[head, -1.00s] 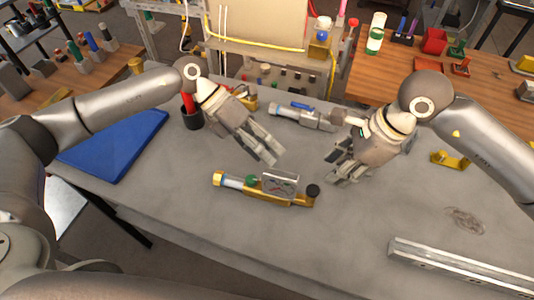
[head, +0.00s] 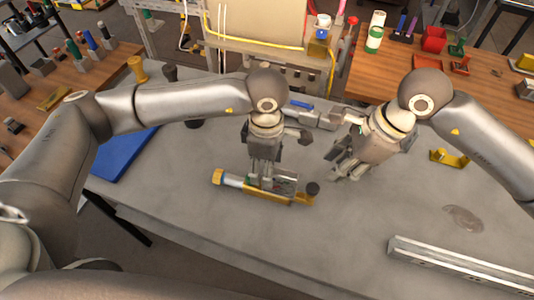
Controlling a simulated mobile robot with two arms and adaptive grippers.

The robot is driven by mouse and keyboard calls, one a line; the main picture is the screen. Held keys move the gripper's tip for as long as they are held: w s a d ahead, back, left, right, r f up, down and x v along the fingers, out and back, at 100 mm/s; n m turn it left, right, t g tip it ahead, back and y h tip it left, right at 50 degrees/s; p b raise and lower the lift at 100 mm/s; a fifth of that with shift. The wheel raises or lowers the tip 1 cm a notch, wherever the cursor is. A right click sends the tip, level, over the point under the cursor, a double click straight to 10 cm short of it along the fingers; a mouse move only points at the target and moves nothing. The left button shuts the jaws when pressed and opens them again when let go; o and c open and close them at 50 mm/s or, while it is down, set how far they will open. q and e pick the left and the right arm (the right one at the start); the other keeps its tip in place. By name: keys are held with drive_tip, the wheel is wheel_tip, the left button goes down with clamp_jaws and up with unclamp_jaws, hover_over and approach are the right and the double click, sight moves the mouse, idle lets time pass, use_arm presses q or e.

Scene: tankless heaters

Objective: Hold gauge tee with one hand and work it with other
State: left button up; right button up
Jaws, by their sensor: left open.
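The gauge tee (head: 235,181) lies on the grey table, with a brass hex end at left, a clear tube, a boxed gauge part in the middle and a dark round knob (head: 312,188) at its right end. My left gripper (head: 262,182) points down at its middle, jaws open around or just above the body; contact cannot be told. The gripper covers the tee's green part. My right gripper (head: 338,172) hangs to the right and behind the tee, apart from it, with its fingers seemingly spread and empty.
Another grey fitting with a blue handle (head: 302,105) lies behind the grippers. A blue mat (head: 125,155) is at left, a brass bracket (head: 450,158) at right and a metal rail (head: 460,265) at front right. The table in front of the tee is clear.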

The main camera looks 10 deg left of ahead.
sight(275, 188)
use_arm(q)
wheel_tip(275, 188, down, 6)
drive_tip(key=shift+f, duration=0.2)
clamp_jaws()
idle(0.5)
